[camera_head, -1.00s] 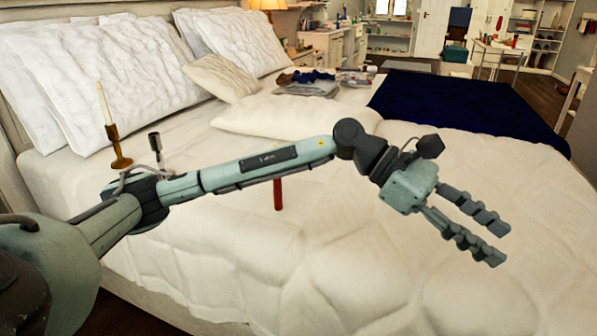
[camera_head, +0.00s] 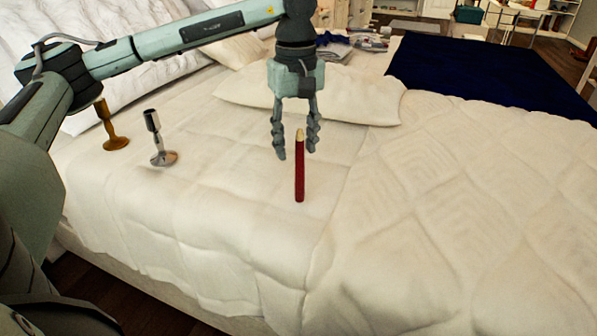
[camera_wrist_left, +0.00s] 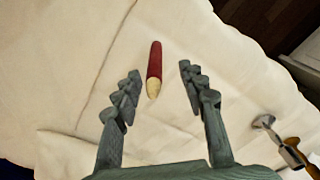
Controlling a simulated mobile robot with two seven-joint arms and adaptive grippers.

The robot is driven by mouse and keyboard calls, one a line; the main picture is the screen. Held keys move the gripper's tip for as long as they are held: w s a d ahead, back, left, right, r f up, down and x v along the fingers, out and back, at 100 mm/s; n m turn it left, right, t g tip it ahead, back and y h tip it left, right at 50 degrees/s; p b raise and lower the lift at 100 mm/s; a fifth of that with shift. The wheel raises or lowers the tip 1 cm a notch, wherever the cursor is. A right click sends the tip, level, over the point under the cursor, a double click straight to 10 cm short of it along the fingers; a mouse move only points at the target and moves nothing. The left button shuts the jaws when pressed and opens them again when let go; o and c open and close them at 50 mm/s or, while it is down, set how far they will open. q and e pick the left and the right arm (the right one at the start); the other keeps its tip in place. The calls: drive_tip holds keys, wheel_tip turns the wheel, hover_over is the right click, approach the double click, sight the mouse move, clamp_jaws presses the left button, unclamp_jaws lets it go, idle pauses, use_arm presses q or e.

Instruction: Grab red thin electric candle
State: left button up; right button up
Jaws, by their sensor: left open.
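The red thin electric candle (camera_head: 299,172) stands upright on the white bed, with a pale cream tip at its top. My left gripper (camera_head: 296,154) points down, open, with its fingertips around the height of the candle's top. In the left wrist view the candle (camera_wrist_left: 154,68) shows between and beyond the two open fingers of the left gripper (camera_wrist_left: 158,76), with room on both sides. I cannot tell whether the tip is between the fingers or just in front of them; no contact shows. My right gripper is not in view.
A silver candle holder (camera_head: 158,140) and a brass candle holder (camera_head: 110,128) stand on the bed to the left. A cream pillow (camera_head: 345,95) lies behind the gripper. A dark blue blanket (camera_head: 480,75) covers the far right. The bed in front is clear.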

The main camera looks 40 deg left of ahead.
sight(300, 172)
use_arm(q)
drive_tip(key=f, duration=0.5)
drive_tip(key=shift+d+f, duration=0.2)
drive_tip(key=shift+d, duration=0.15)
drive_tip(key=shift+w, duration=0.1)
clamp_jaws()
